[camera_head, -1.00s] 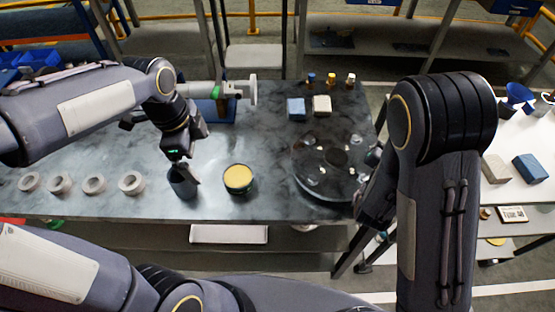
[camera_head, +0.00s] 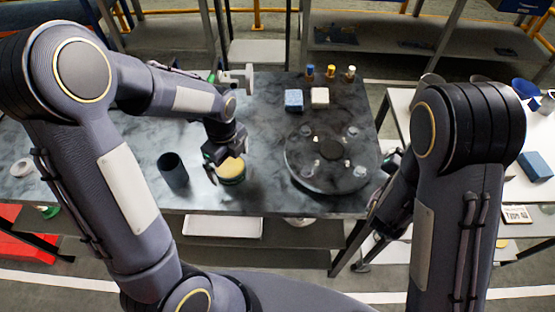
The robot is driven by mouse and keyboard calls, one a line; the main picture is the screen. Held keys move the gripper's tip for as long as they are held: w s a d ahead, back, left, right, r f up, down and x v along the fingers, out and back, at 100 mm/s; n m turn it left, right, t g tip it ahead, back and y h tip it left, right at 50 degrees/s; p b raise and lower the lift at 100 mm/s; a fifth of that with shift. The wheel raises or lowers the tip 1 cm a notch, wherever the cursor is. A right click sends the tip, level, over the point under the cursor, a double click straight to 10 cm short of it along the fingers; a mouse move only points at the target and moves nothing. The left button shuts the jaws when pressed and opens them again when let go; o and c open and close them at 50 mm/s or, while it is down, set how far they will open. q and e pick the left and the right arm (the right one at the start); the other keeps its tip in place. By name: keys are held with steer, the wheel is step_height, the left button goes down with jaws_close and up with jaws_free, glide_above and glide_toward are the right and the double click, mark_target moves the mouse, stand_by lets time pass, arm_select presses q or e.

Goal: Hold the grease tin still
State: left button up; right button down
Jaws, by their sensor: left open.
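The grease tin (camera_head: 232,171) is a short round tin with a yellow top and a dark green side. It stands upright on the grey marbled table, near its front edge. My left gripper (camera_head: 222,156) is open just above and at the back left of the tin, overlapping its rim in the picture. I cannot tell whether the fingers touch it. My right gripper (camera_head: 388,175) is partly hidden by my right arm, to the right of the table, and its jaws are unclear.
A dark cup (camera_head: 172,170) stands just left of the tin. A dark round plate (camera_head: 332,178) with small parts lies to the right. A blue block (camera_head: 294,100), a pale block (camera_head: 320,97) and small bottles (camera_head: 331,72) stand behind. A vice-like tool (camera_head: 238,78) is at the back.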

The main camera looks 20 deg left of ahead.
arm_select(q)
steer(key=shift+f, duration=1.05)
steer(key=shift+c, duration=1.1)
steer(key=c, duration=1)
steer(key=shift+c, duration=0.2)
